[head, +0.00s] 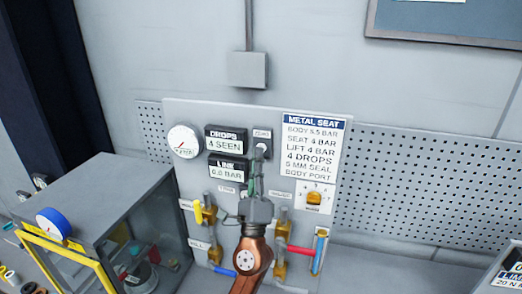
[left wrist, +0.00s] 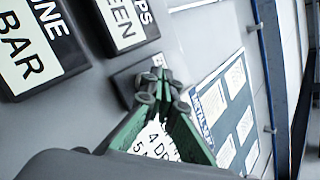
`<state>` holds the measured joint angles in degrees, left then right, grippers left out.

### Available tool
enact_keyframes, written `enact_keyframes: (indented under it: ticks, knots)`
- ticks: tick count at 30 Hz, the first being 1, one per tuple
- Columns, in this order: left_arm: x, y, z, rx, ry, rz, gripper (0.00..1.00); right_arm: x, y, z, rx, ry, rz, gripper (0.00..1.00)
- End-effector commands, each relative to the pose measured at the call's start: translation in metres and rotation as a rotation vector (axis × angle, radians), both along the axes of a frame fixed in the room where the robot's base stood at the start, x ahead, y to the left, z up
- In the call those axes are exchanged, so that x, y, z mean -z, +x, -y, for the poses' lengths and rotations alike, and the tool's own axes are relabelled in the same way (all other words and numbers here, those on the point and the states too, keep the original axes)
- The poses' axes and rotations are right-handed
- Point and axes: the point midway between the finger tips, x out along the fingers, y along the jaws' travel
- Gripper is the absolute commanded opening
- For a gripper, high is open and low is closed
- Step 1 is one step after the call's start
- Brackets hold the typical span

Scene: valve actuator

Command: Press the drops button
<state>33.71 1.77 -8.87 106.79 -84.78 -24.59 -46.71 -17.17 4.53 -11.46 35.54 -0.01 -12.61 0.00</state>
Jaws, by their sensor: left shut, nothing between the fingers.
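The drops button's small dark plate with a white label (head: 262,133) is on the grey panel, right of the DROPS display (head: 226,140), which reads "4 SEEN". My left gripper (head: 260,152) is shut and empty, with its fingertips at the lower part of that plate. In the left wrist view, the closed fingertips of my left gripper (left wrist: 160,84) stand in front of the dark plate (left wrist: 124,80) and cover most of it. The button itself is hidden behind the fingertips, and I cannot tell whether they touch it. My right gripper is not in view.
A LINE display (head: 227,169) reads 0.0 BAR, below DROPS. A round gauge (head: 184,141) is at the panel's upper left. A METAL SEAT sign (head: 313,148) is to the right. Valves with yellow (head: 198,211) and red (head: 301,250) handles sit low. A glass-sided case (head: 103,198) stands left.

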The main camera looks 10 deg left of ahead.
Motion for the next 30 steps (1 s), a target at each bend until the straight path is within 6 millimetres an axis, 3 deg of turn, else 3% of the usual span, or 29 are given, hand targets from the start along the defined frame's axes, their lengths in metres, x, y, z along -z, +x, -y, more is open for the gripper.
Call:
enact_keyframes:
  ticks: [30]
  knots:
    - [0.0004, 0.0093, 0.0005, 0.000, 0.000, 0.000, 0.00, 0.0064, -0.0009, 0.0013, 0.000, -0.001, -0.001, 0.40]
